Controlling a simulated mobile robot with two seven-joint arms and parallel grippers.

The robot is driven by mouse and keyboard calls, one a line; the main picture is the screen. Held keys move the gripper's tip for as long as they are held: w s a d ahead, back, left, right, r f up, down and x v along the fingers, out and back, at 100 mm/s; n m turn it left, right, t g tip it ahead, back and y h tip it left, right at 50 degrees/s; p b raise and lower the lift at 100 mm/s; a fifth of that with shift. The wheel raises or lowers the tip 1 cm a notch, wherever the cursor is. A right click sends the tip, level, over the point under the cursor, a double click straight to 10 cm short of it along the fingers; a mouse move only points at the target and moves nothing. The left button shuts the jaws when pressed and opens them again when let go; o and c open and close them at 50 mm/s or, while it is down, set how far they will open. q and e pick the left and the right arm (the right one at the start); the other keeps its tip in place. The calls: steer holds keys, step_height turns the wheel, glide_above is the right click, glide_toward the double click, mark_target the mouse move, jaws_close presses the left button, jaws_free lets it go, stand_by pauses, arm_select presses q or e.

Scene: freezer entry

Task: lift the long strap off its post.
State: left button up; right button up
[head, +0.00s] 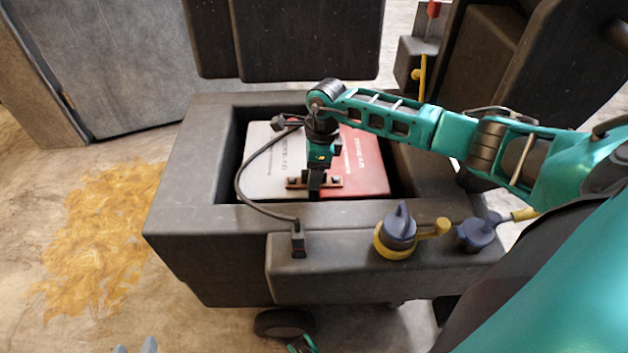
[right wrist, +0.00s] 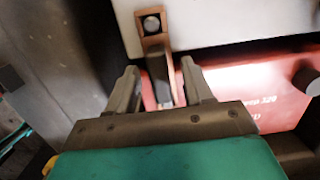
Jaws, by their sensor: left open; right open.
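The long strap (head: 294,183) is a copper bar with a dark middle. It lies across the white battery block (head: 262,175) and the red battery block (head: 368,170) in the open bay. In the right wrist view the strap (right wrist: 153,43) has its far end around a round post (right wrist: 152,24). My right gripper (head: 314,192) points down over the strap's middle. In the wrist view the open fingers (right wrist: 160,76) stand on either side of the dark middle, with gaps showing. The strap's other end is partly hidden by the gripper.
The dark bay wall (head: 180,180) surrounds the blocks closely. A black cable (head: 242,180) arches over the bay's left side to a connector (head: 298,240). A blue knob (head: 400,228) with a yellow base sits on the front ledge. A dark panel (head: 305,40) stands behind.

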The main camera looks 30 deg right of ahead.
steer(key=shift+f, duration=0.2)
jaws_close()
stand_by(0.4)
steer(key=shift+r, duration=0.1)
steer(key=shift+r, duration=0.65)
step_height(320, 180, up, 23)
steer(key=p, duration=0.7)
steer(key=shift+p, duration=0.35)
